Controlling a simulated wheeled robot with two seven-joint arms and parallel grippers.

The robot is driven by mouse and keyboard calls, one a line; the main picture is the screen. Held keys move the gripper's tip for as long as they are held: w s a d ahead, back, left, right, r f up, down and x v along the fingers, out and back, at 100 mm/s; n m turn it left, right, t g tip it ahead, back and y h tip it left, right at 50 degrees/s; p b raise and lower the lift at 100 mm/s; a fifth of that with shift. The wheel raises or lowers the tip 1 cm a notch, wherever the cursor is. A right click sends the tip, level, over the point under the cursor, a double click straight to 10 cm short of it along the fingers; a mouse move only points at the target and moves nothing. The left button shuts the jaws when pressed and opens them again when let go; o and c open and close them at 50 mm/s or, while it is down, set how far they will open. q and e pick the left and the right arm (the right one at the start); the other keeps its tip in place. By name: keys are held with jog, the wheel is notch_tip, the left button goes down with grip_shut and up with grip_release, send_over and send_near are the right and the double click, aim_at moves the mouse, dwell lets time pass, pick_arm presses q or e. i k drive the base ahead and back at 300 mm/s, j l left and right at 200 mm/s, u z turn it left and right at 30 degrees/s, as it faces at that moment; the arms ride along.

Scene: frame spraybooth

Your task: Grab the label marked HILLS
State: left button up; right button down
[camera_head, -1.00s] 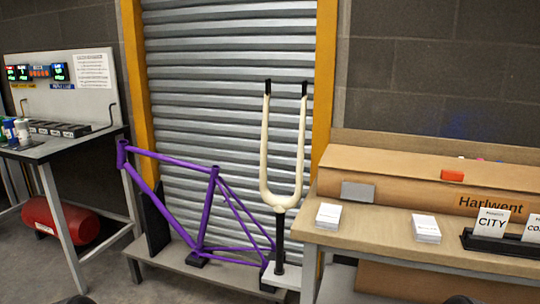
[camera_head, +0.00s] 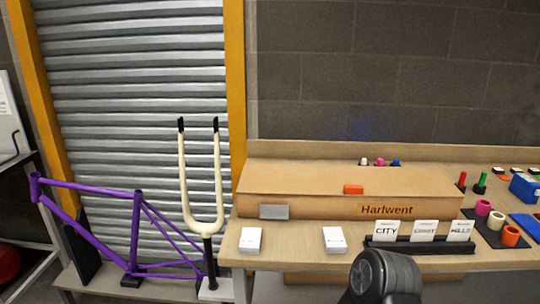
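The label marked HILLS (camera_head: 461,230) stands upright in a black holder (camera_head: 420,247) on the wooden bench. It is the rightmost of three white cards there. The CITY label (camera_head: 385,231) is at the left of the holder, and a card that seems to read COAST (camera_head: 423,231) is in the middle. A dark rounded link of my own arm shows at the bottom, just in front of the holder. Neither of my grippers' fingers can be seen.
A long cardboard box marked Harlwent (camera_head: 350,190) lies behind the holder. Two white card stacks (camera_head: 250,240) (camera_head: 335,240) lie left of it. Coloured tape rolls (camera_head: 510,236) sit on a dark mat at right. A purple bike frame (camera_head: 125,235) and cream fork (camera_head: 201,215) stand at left.

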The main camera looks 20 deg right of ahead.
aim_at(460, 231)
jog(key=z, duration=1.8)
